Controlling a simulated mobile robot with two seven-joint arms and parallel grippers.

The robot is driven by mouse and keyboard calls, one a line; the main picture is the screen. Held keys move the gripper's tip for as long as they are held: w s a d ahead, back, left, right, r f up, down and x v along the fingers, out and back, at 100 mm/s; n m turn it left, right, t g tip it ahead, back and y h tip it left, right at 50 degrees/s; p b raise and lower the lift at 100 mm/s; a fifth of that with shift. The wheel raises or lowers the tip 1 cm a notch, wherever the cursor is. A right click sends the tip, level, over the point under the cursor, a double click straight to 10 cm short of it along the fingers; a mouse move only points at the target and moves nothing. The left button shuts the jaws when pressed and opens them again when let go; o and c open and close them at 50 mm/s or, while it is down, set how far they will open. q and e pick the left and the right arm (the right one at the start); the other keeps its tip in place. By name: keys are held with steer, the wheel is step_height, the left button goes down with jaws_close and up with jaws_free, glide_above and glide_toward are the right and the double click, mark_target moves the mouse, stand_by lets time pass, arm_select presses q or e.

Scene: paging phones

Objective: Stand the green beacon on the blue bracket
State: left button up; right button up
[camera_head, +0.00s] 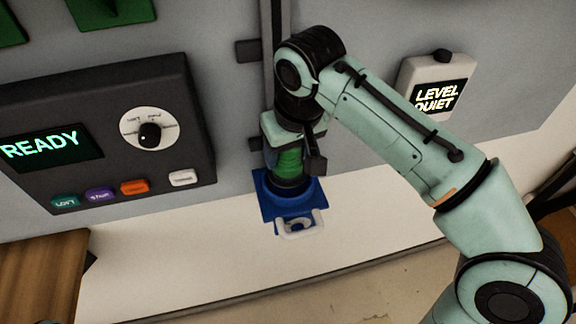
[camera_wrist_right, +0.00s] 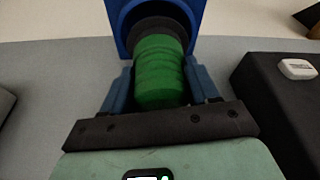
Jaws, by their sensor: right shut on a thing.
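The green beacon (camera_head: 288,164) is a ribbed green cylinder with a dark base. The blue bracket (camera_head: 290,204) sticks out from the wall, with a pale loop at its front. My right gripper (camera_head: 291,158) is shut on the beacon from above in the head view. In the right wrist view the beacon (camera_wrist_right: 160,72) lies between the two blue fingers of my right gripper (camera_wrist_right: 162,85). Its dark base is at the blue bracket (camera_wrist_right: 120,14); the base's underside is hidden, so I cannot tell whether it touches. My left gripper is not in view.
A dark console (camera_head: 110,135) with a READY display, a dial and several coloured buttons is on the wall at left. A LEVEL QUIET box (camera_head: 434,86) is at right. A dark vertical rail runs behind my right gripper. A wooden surface (camera_head: 42,275) is at lower left.

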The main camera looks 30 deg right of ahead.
mark_target(288, 165)
step_height(288, 165, down, 4)
steer(key=shift+r+b, duration=0.25)
steer(key=shift+b, duration=0.25)
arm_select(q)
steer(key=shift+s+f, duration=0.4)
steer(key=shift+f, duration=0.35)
arm_select(e)
steer(key=shift+f, duration=0.15)
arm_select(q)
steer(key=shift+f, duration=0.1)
arm_select(e)
steer(key=o, duration=1.4)
